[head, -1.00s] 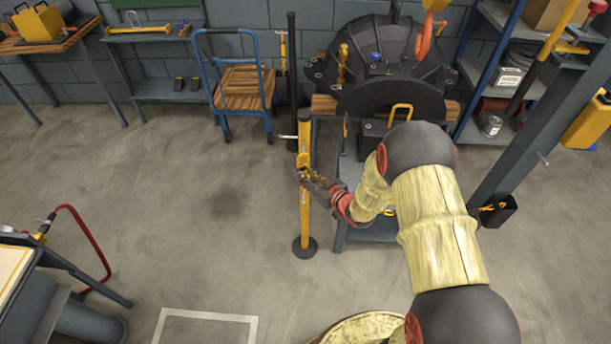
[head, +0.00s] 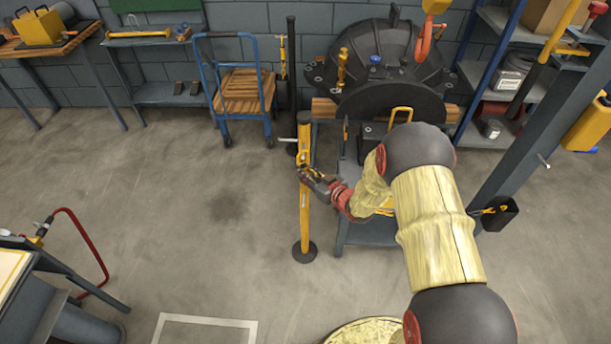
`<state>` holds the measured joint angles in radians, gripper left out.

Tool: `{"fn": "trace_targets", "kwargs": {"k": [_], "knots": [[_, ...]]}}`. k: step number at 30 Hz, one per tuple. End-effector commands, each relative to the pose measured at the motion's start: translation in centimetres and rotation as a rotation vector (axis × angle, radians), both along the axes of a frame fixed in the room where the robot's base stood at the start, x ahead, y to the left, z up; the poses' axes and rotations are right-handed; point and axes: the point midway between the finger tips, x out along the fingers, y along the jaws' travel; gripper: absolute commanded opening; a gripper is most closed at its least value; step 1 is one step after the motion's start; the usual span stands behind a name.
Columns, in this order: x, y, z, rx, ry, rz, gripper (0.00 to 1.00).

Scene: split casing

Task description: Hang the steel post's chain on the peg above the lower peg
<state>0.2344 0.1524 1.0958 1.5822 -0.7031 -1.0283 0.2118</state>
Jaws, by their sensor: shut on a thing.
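A slim yellow post (head: 304,215) stands upright on a round dark base on the floor, left of the dark workbench. Its top is dark, and its upper part looks thicker. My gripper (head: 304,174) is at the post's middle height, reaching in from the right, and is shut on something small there. My wrist and the small size hide what it is; I cannot make out chain links. I cannot tell which pegs belong to which post.
A bench (head: 366,234) with a large dark domed casing (head: 380,60) stands right of the posts. A blue trolley (head: 241,90) stands behind left. The floor left of the yellow post is clear.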

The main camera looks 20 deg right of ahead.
Motion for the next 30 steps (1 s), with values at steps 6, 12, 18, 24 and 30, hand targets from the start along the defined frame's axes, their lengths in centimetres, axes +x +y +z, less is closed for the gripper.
{"fn": "trace_targets", "kwargs": {"k": [6, 12, 18, 24, 30], "knots": [[0.8, -0.3, 0.0, 0.001, -0.002, 0.000, 0.00], [0.8, -0.3, 0.1, 0.001, -0.002, 0.000, 0.00], [0.8, -0.3, 0.0, 0.001, -0.002, 0.000, 0.00], [0.9, -0.3, 0.0, 0.001, -0.002, 0.000, 0.00], [1.4, -0.5, -0.5, 0.000, -0.001, 0.000, 0.00]]}}
